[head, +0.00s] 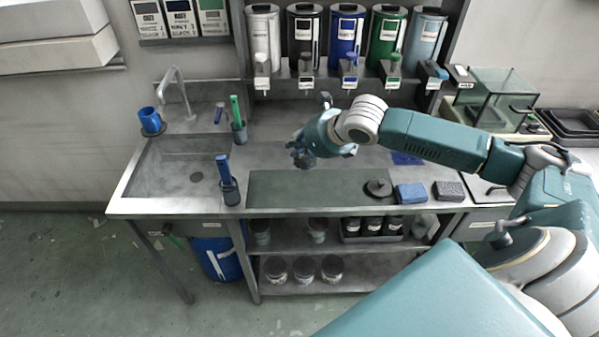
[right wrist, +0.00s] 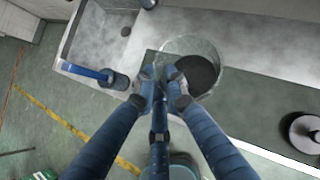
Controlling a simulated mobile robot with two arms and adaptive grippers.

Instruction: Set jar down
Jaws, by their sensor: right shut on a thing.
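The jar appears over the left end of the dark mat (right wrist: 243,108). In the head view the gripper mostly hides the jar, and I cannot tell the height of its base above the bench. The dark mat (head: 310,189) lies along the front of the bench. My left gripper is not in view.
A black knobbed disc (head: 378,188) sits at the mat's right end, beside a blue sponge (head: 411,193) and a grey one (head: 448,190). A cup with a blue-handled tool (head: 229,187) stands left of the mat. The mat's middle is clear.

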